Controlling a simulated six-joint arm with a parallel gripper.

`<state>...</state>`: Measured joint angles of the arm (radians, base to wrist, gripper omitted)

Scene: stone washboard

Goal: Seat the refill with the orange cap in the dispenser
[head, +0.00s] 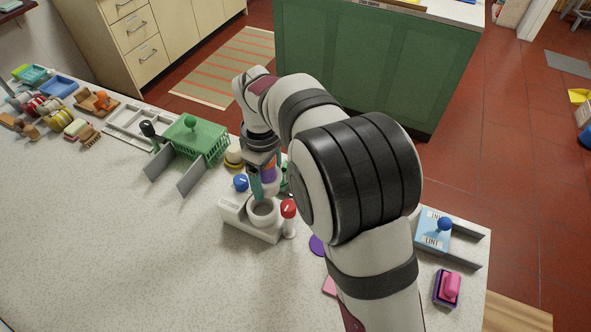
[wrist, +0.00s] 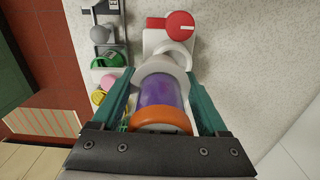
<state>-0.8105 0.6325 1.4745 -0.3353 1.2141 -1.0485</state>
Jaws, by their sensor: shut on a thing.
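My gripper (head: 269,187) is shut on the refill, its teal fingers on either side; it also shows in the wrist view (wrist: 159,78). The refill (wrist: 158,93) has a purple body, a pale far end and an orange cap (wrist: 160,120) at the end nearest the wrist camera. In the head view the refill (head: 267,174) is partly hidden by my gripper. The white dispenser (head: 235,215) stands on the counter with a round opening (head: 263,209) just below my gripper. The refill appears above the opening; whether its end touches the rim I cannot tell.
A red-topped white piece (head: 289,209) and a blue knob (head: 240,183) are close to the dispenser. A green basket (head: 203,138) and grey upright plates (head: 192,176) stand to the left. A blue box (head: 433,228) stands right. The front left counter is clear.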

